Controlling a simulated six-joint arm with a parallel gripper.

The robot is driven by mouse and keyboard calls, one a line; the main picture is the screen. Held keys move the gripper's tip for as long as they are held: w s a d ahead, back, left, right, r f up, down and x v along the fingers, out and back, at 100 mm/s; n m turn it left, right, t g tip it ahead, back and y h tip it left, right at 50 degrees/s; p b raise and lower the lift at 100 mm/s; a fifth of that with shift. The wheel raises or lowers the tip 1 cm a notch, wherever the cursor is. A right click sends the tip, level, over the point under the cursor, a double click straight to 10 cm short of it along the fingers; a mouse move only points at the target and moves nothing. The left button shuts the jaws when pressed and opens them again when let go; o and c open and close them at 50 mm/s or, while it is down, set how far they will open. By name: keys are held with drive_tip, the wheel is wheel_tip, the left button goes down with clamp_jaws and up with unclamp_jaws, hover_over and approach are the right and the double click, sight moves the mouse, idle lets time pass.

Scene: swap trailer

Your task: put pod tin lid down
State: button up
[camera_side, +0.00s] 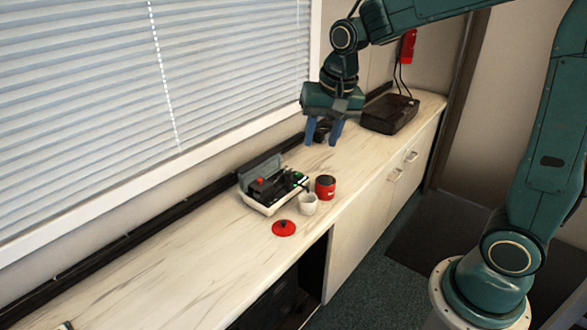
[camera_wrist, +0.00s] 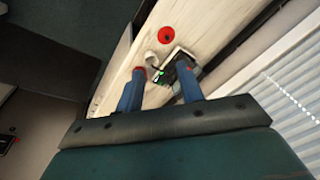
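The pod tin lid (camera_side: 284,228), a red disc with a small dark knob, lies flat on the counter near its front edge. It also shows in the wrist view (camera_wrist: 166,35), near the top. The red pod tin (camera_side: 325,187) stands on the counter to the right of the lid, apart from it. In the wrist view the tin is mostly hidden, perhaps behind a finger. My gripper (camera_side: 323,132) is above the counter, beyond the tin and away from the lid. Its two blue fingers are spread, with nothing between them, as the wrist view (camera_wrist: 162,78) also shows.
A white cup (camera_side: 308,205) stands between lid and tin. An open case-like machine (camera_side: 262,203) with a grey raised lid is just behind them. A dark box (camera_side: 390,114) sits at the far right of the counter. The counter's left stretch (camera_side: 190,270) is mostly clear.

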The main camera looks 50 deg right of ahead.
drive_tip(key=s+a+r+n+t, duration=0.1)
drive_tip(key=s+n, duration=0.3)
drive_tip(key=s, duration=0.5)
drive_tip(key=s+a+r+n+t, duration=0.1)
drive_tip(key=s+r+n+t, duration=0.1)
drive_tip(key=s, duration=0.8)
drive_tip(key=shift+s+r+n, duration=0.25)
drive_tip(key=shift+r+n, duration=0.45)
drive_tip(key=shift+n, duration=0.4)
